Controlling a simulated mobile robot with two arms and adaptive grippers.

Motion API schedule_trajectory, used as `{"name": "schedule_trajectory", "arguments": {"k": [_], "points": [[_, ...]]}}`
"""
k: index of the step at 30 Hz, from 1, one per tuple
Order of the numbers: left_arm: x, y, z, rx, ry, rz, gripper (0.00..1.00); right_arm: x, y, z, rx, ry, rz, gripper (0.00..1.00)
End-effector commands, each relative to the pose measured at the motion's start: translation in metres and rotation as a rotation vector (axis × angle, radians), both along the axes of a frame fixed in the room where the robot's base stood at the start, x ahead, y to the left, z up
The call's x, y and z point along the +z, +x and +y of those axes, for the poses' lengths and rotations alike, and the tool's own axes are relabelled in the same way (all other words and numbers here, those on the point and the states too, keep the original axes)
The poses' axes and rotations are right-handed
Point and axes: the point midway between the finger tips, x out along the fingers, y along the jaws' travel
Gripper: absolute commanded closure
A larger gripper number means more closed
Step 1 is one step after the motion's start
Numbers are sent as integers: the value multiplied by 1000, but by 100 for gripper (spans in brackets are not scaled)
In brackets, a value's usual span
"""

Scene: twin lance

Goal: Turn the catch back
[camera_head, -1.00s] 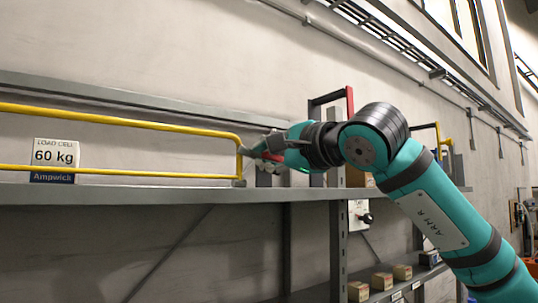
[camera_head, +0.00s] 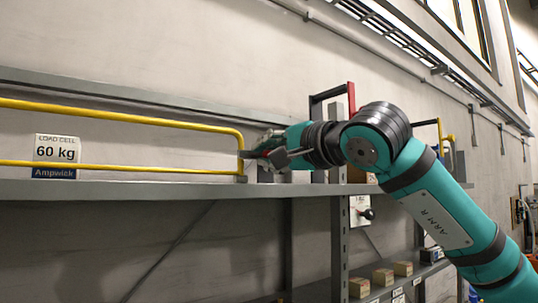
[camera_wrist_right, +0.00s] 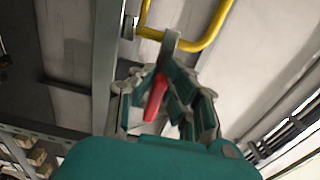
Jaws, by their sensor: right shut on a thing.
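The catch shows in the right wrist view as a red grip (camera_wrist_right: 155,98) on a grey piece (camera_wrist_right: 171,42), beside the bend of the yellow rail (camera_wrist_right: 205,40). My right gripper (camera_wrist_right: 160,92) has its fingers on both sides of the red grip and is shut on it. In the head view the right gripper (camera_head: 262,152) is at the right end of the yellow rail (camera_head: 120,114), just above the shelf, and its fingers mostly hide the catch. My left gripper is in neither view.
A grey shelf (camera_head: 120,189) runs below the rail, with a 60 kg load sign (camera_head: 56,150) at left. A dark frame with a red upright bar (camera_head: 350,100) stands behind my right arm. Small boxes (camera_head: 383,277) sit on a lower shelf.

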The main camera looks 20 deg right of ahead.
Motion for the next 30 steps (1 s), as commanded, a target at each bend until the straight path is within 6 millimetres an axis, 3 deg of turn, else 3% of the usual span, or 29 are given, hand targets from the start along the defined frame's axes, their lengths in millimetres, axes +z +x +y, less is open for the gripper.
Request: {"name": "schedule_trajectory", "arguments": {"k": [1,2,3,8,19,30], "points": [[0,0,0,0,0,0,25,-3,1,1,1,-5,6,100],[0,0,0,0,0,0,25,-3,1,1,1,-5,6,89],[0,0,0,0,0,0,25,-3,1,1,1,-5,6,83],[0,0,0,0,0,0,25,-2,1,1,0,-3,4,63],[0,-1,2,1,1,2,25,0,-7,-3,-1,1,1,63],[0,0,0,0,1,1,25,0,-76,-28,-1,-2,-2,63]]}}
